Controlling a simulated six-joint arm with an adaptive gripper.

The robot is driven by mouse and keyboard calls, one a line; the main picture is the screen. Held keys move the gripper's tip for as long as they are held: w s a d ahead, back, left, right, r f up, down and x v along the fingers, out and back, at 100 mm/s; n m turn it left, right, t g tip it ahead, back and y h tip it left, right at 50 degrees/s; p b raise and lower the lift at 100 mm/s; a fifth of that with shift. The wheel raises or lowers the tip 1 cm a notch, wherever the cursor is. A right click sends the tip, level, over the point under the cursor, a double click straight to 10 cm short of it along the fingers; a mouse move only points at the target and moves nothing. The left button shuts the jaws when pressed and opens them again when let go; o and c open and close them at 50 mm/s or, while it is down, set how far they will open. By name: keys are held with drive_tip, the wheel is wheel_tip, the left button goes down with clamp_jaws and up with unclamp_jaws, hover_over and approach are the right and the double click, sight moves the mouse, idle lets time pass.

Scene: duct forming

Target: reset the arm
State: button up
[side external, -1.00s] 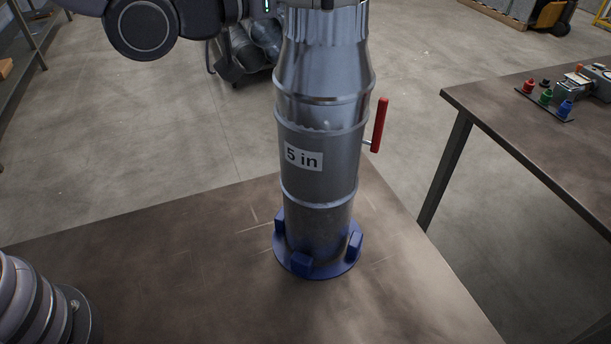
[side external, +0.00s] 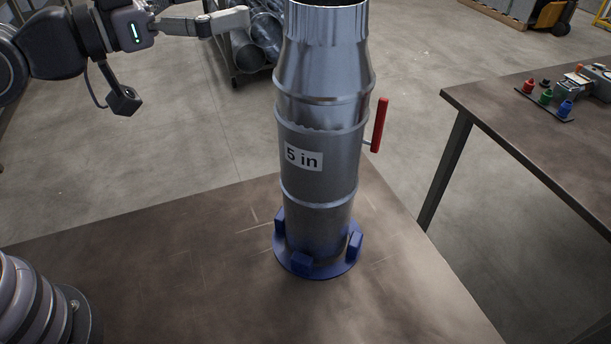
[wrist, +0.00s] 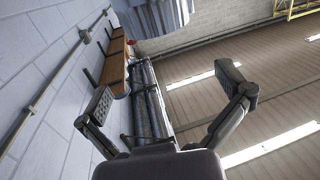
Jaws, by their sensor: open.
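My gripper (side external: 222,20) is at the upper left of the side external view, left of the duct's top, with a visible gap to the duct in the picture. In the wrist view my gripper (wrist: 166,92) has its two fingers spread wide with nothing between them. The metal duct (side external: 320,165), labelled "5 in", stands upright on the table. It has a crimped top end and a red handle (side external: 379,125) on its right side. Its foot sits in a blue round holder (side external: 318,268) with raised blocks.
A second table (side external: 530,115) at the right bears small coloured parts (side external: 546,98). Metal pipes (side external: 255,45) lie on a rack behind. The middle left of the table is clear.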

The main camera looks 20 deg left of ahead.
drive_tip(key=a+n+g+y, duration=0.2)
drive_tip(key=a+y, duration=0.1)
drive_tip(key=a, duration=0.5)
drive_tip(key=s+a+f+n+g+y, duration=0.2)
drive_tip(key=s+a+g+y, duration=0.1)
drive_tip(key=s+a, duration=0.5)
drive_tip(key=s+a+f+n+g+y, duration=0.2)
drive_tip(key=s+a+g+y, duration=0.2)
drive_tip(key=s+a, duration=0.4)
drive_tip(key=a, duration=0.2)
drive_tip(key=shift+a+f+n, duration=0.15)
drive_tip(key=shift+a+n, duration=0.25)
